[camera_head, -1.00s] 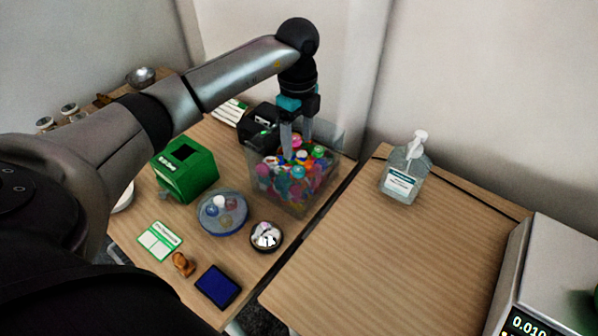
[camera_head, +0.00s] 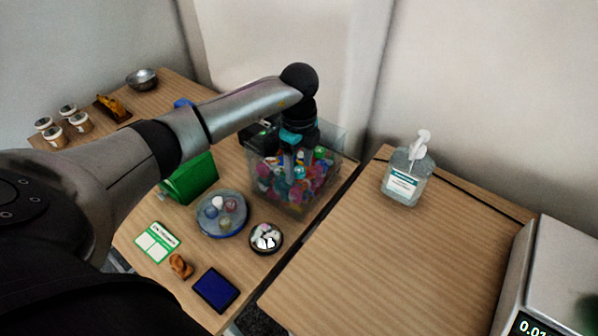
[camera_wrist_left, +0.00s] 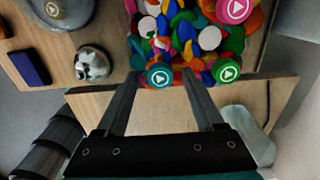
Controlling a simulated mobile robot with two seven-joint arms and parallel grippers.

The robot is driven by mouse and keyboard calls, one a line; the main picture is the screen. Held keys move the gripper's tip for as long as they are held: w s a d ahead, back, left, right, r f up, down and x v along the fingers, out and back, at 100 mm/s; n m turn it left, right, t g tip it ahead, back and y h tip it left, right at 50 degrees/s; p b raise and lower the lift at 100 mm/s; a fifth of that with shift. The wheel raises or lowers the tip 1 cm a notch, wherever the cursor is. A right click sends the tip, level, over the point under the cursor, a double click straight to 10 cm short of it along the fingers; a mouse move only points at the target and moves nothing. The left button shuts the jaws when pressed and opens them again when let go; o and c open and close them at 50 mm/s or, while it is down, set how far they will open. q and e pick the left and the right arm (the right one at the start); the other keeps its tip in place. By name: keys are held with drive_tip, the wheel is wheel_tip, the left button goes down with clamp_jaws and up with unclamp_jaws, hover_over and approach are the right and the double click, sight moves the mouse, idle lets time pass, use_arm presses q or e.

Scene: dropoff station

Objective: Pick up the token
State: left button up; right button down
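A clear bin (camera_head: 337,158) full of colourful tokens and small pieces stands near the table's right edge. My left gripper (camera_head: 294,166) points down into it, its fingertips among the contents. In the left wrist view the open fingers (camera_wrist_left: 160,76) are on either side of a round teal token (camera_wrist_left: 160,75) with a white play symbol. A gap shows between the token and each finger. A pink token (camera_wrist_left: 237,8) and a green token (camera_wrist_left: 227,70) with the same symbol lie nearby. My right gripper is not in view.
A green box (camera_head: 190,180), a round dish of balls (camera_head: 222,232), a small bowl with white pieces (camera_head: 266,238), a blue pad (camera_head: 216,290) and a wooden stamp (camera_head: 181,266) are on the left table. A sanitizer bottle (camera_head: 404,180) stands on the mostly clear right table.

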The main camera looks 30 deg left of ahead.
sight(299, 170)
use_arm(q)
clamp_jaws()
idle(0.3)
drive_tip(key=shift+r, duration=0.1)
wheel_tip(299, 170, up, 20)
drive_tip(key=p, duration=0.3)
idle(0.3)
